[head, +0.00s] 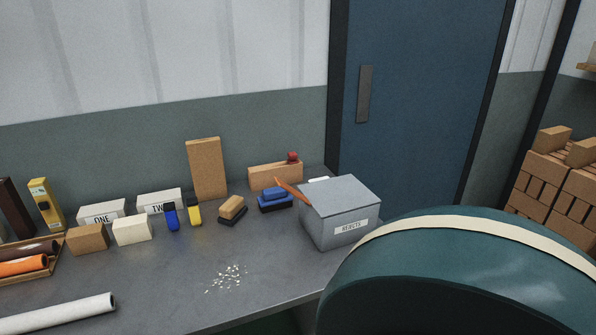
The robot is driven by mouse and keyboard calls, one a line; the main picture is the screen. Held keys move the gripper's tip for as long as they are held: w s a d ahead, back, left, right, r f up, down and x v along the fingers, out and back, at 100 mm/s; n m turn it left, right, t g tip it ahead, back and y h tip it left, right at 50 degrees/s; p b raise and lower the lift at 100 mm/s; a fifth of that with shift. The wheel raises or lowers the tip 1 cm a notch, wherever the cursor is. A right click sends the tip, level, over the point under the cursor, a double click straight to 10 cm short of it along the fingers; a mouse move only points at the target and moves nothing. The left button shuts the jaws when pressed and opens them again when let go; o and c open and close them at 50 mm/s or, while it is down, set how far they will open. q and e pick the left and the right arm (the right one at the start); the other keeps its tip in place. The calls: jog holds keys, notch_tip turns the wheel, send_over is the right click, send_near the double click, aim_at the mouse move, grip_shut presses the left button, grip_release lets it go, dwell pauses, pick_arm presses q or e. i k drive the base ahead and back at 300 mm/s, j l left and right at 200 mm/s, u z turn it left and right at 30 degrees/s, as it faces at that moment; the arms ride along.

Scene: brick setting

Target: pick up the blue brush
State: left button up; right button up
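The blue brush (275,195) lies on the grey bench (165,282). It looks like a blue block on a darker blue lower part. It is close to the left side of the grey box labelled REJECTS (335,232), in front of a long tan brick (270,177). An orange-brown pointed piece (292,190) lies between the brush and the box, close above the brush's right end in the picture. A similar tan brush (232,208) with a dark underside lies to its left. Neither of my grippers is in view.
A blue upright object (172,218) and a yellow one (194,213) stand further left, near several bricks. A tall tan brick (206,169) stands behind. Pale crumbs (228,277) lie in front. A large rounded teal shape with a cream band covers the lower right.

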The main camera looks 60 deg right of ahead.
aim_at(274, 199)
jog(key=k+j+z, duration=0.1)
jog(key=z, duration=1.5)
jog(key=i+l, duration=0.1)
jog(key=l, duration=0.25)
jog(key=i+l+z, duration=0.15)
jog(key=l, duration=0.25)
jog(key=i+l, duration=0.1)
jog(key=l, duration=0.25)
jog(key=i+l+z, duration=0.1)
jog(key=l, duration=0.25)
jog(key=i+l, duration=0.15)
jog(key=l, duration=0.2)
jog(key=l+z, duration=0.05)
